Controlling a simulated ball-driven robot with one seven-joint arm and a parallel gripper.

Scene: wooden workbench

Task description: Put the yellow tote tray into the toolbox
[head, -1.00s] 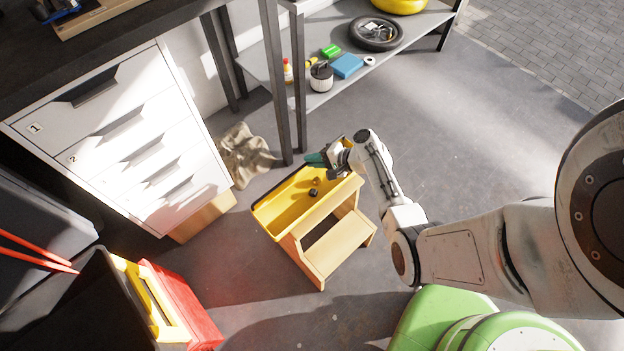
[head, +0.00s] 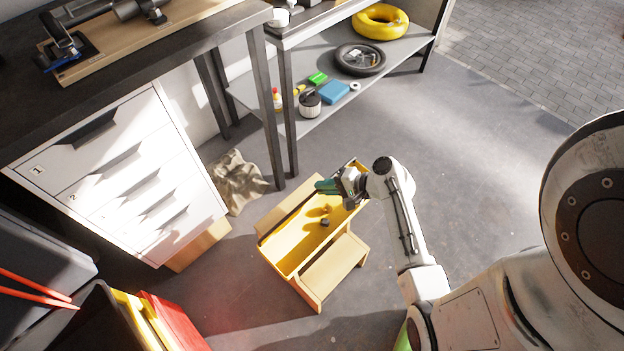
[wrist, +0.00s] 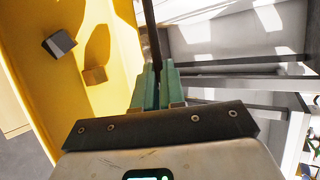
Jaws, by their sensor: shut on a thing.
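The yellow tote tray (head: 288,246) is over the wooden step stool (head: 334,272); part of the stool's top shows beyond its left edge. The tray also fills the left of the wrist view (wrist: 22,35). My gripper (head: 328,187) is at the tray's far right end. In the wrist view, the teal fingers (wrist: 153,80) are shut on the tray's dark-looking rim. A small dark piece (wrist: 58,44) and a small yellowish-brown piece (wrist: 95,75) lie inside. A red, yellow and black box (head: 178,322) at the lower left may be the toolbox; its inside is hidden.
A white drawer cabinet (head: 130,170) stands at left under the dark workbench. A metal shelf (head: 400,52) with several items is behind, its legs near the tray. A crumpled tan cloth (head: 238,180) lies beside the stool. Grey floor (head: 480,170) is clear at right.

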